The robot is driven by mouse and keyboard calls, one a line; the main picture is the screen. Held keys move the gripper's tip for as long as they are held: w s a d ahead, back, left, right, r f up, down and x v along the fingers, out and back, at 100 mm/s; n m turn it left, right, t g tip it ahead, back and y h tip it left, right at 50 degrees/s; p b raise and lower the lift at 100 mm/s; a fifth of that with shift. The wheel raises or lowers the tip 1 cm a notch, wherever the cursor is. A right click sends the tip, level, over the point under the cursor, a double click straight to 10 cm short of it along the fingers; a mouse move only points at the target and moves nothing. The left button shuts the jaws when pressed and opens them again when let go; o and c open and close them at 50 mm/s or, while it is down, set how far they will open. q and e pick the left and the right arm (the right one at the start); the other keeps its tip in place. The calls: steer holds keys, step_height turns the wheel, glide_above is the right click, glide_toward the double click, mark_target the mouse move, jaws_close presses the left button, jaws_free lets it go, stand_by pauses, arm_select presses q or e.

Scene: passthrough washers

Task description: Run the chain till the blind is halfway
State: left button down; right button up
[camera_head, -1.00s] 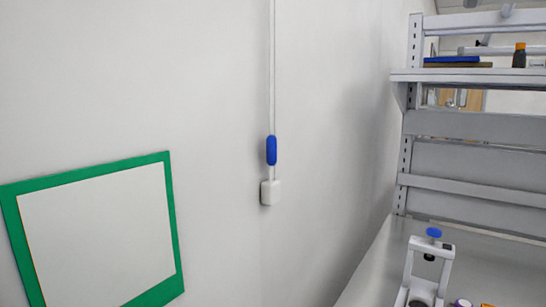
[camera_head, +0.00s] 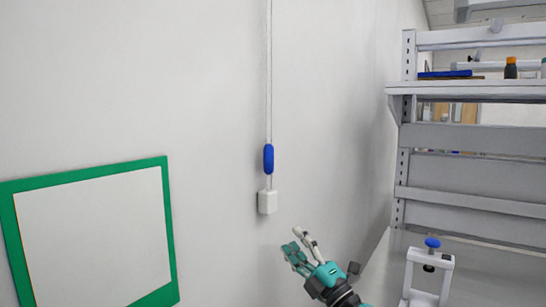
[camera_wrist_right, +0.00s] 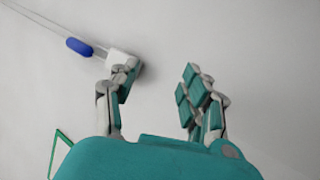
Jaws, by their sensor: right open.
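The chain (camera_head: 268,75) hangs down the wall as two thin, close strands. A blue grip (camera_head: 268,158) sits on it, just above a white wall box (camera_head: 267,202) at the chain's bottom. My right gripper (camera_head: 301,246) is open and empty, below and to the right of the white box. In the right wrist view the blue grip (camera_wrist_right: 79,46) and white box (camera_wrist_right: 122,62) lie beyond the fingers (camera_wrist_right: 158,88), at upper left; a finger partly covers the box. The blind itself is not in view. My left gripper is not in view.
A green-framed white panel (camera_head: 168,215) is on the wall at left. At right stand a grey bench with shelves (camera_head: 470,90) holding bottles, and a white clamp-like stand with a blue knob (camera_head: 432,243). The wall around the chain is clear.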

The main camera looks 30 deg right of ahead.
steer(key=s+r+n+g+y, duration=0.3)
steer(key=r+n+y, duration=0.8)
steer(key=r+n, duration=0.35)
steer(key=n+g+h, duration=0.3)
steer(key=n+g, duration=0.2)
steer(key=n, duration=0.4)
glide_toward(273, 155)
steer(key=p+x, duration=0.8)
steer(key=x, duration=0.2)
steer(key=shift+w, duration=0.1)
steer(key=shift+d, duration=0.1)
steer(key=shift+c, duration=0.4)
jaws_close()
